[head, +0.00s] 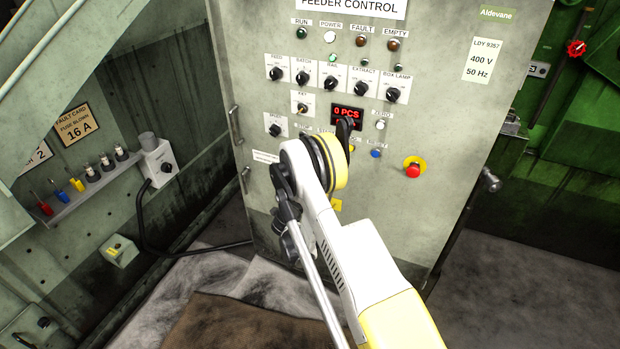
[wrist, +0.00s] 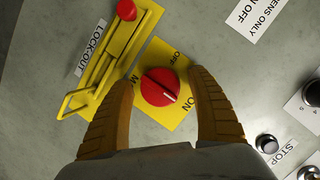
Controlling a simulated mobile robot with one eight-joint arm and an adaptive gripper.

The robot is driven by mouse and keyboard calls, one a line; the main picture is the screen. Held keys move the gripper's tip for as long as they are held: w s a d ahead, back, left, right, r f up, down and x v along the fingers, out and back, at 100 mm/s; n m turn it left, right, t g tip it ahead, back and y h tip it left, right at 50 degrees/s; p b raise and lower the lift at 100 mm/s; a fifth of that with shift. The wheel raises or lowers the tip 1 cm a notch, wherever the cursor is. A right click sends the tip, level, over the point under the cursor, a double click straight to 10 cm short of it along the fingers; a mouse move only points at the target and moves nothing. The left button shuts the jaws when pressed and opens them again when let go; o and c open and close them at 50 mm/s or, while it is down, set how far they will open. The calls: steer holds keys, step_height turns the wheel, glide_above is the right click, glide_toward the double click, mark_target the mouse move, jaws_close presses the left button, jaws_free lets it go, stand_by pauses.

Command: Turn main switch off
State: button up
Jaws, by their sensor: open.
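The main switch (wrist: 158,87) is a red rotary knob on a yellow plate (wrist: 180,62) in the wrist view. The plate is marked OFF at its upper right and ON at its lower right. The white mark on the knob points toward ON. My gripper (wrist: 163,78) is open, with one finger on each side of the knob; clear gaps show between the fingers and the knob. In the head view my arm hides the switch and most of the gripper; only a bit of yellow (head: 337,204) shows beside the arm on the feeder control cabinet (head: 240,60).
A yellow lock-out bar (wrist: 108,60) with a red knob (wrist: 127,10) lies left of the switch, close to my left finger. Stop-side push buttons (wrist: 266,144) are at lower right. A red emergency button (head: 413,170) sits right of my arm.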

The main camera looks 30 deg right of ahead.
steer(key=shift+s+a, duration=0.1)
steer(key=shift+c, duration=0.8)
steer(key=c, duration=1)
steer(key=shift+r+n, duration=0.1)
steer(key=shift+n, duration=0.2)
steer(key=n+g, duration=0.1)
steer(key=n, duration=0.1)
steer(key=shift+n+g+h, duration=0.3)
steer(key=shift+n+h, duration=0.1)
steer(key=n+g+h, duration=0.1)
steer(key=n, duration=0.3)
steer(key=n+g+h, duration=0.1)
steer(key=n, duration=0.1)
steer(key=shift+g+h, duration=0.3)
steer(key=n+h, duration=0.1)
steer(key=n, duration=0.2)
steer(key=shift+n+g, duration=0.4)
